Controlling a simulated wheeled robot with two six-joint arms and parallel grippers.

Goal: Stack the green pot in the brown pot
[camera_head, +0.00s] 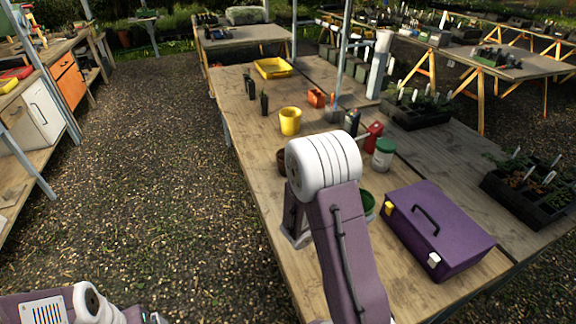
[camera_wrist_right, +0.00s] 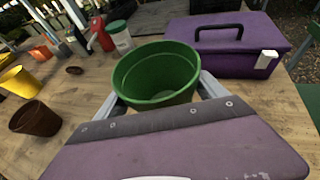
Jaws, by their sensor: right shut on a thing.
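The green pot (camera_wrist_right: 155,75) is held between the two fingers of my right gripper (camera_wrist_right: 160,92) in the right wrist view. It is upright with its open top showing. Part of it shows behind my right arm in the head view (camera_head: 367,203). The brown pot (camera_wrist_right: 36,119) stands on the table to the left of the green pot, apart from it. In the head view only a sliver of the brown pot (camera_head: 282,160) shows beside my right arm. My left arm is at the bottom left of the head view, and its fingertips are not clearly seen.
A purple toolbox (camera_head: 436,230) stands right of my right arm. A white tub with a green lid (camera_head: 383,155), a red can (camera_head: 373,136) and a yellow pot (camera_head: 290,121) stand farther back. Bare wood surrounds the brown pot.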

